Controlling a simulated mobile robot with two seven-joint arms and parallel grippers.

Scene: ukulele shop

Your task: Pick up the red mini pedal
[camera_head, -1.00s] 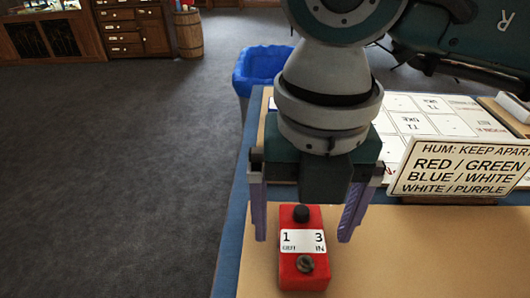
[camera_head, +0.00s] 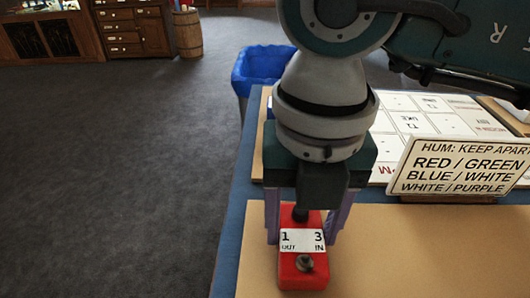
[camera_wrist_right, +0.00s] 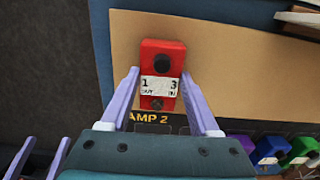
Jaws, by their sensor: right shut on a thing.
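The red mini pedal (camera_head: 302,272) stands on the tan board near the table's left edge in the head view. It has a white label reading 1 OUT and 3 IN, a black knob and a metal footswitch. My right gripper (camera_head: 302,240) is over it from above, its purple fingers shut on its two sides. In the right wrist view the red mini pedal (camera_wrist_right: 162,58) is between the fingertips of the right gripper (camera_wrist_right: 160,78). I cannot tell any gap under the pedal.
A sign (camera_head: 462,168) reading HUM: KEEP APART stands right of the gripper. A white printed board (camera_head: 410,118) lies behind it. Blue, green and purple pedals (camera_wrist_right: 268,150) sit at the lower right in the wrist view. A blue bin (camera_head: 262,65) stands beyond the table.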

